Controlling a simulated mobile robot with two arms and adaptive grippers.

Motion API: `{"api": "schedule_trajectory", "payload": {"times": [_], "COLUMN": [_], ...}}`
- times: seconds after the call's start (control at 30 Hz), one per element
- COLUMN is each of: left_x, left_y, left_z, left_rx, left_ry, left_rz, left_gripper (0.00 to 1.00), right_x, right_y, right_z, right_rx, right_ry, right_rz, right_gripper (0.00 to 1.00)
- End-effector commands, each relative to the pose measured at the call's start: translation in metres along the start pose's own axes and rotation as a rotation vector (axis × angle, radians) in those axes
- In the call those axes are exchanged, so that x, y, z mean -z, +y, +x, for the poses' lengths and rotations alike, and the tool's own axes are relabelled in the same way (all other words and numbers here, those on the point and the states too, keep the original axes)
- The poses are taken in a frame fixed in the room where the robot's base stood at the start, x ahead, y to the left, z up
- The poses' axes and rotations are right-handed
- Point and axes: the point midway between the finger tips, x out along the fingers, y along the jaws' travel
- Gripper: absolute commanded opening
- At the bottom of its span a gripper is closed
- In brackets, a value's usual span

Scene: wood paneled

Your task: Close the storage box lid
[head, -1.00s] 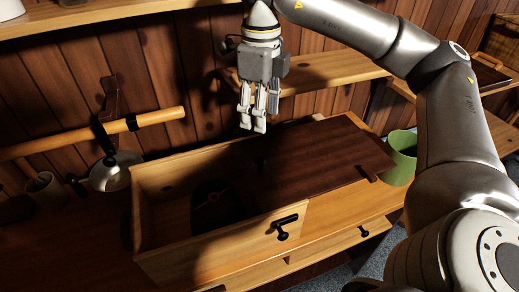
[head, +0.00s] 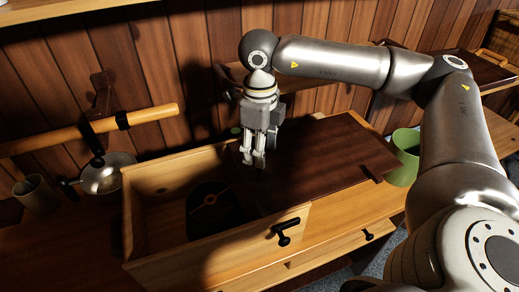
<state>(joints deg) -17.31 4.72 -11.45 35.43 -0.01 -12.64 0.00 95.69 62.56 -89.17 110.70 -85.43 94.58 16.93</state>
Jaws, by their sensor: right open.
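The wooden storage box (head: 190,262) stands on the workbench, its left part open. Its dark brown lid (head: 335,160) lies flat over the right part. Through the opening, a black disc-like item with an orange mark (head: 208,203) shows inside. A black latch handle (head: 285,231) is on the front wall. My right gripper (head: 252,163) points down at the lid's left end, near the edge of the opening. Its fingers are open with nothing between them. I cannot tell whether they touch the lid. My left gripper is not in view.
A metal pan (head: 107,174) and a dark cup (head: 37,194) are at left. A wooden pole (head: 90,131) runs along the panelled wall. A shelf (head: 335,74) is behind my right arm.

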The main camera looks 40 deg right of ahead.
Motion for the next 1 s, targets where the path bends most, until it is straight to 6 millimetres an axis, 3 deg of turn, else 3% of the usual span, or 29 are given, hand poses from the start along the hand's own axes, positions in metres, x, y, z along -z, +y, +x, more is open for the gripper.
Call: {"api": "schedule_trajectory", "payload": {"times": [0.2, 0.5, 0.9, 1.0], "left_x": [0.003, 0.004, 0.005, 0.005], "left_y": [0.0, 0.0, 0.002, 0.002], "left_z": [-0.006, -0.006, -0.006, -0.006], "left_rx": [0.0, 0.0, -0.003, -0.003], "left_ry": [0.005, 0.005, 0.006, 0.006], "left_rz": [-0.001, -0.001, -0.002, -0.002], "left_gripper": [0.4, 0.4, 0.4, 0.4], "right_x": [0.0, 0.0, 0.0, 0.0], "right_y": [0.0, 0.0, 0.0, 0.0], "right_z": [0.02, 0.023, 0.022, 0.022], "right_rx": [0.0, 0.001, 0.001, 0.001], "right_ry": [0.0, -0.001, -0.001, -0.001], "right_rz": [0.0, 0.0, 0.0, 0.0], "right_gripper": [0.49, 0.49, 0.0, 0.0]}}
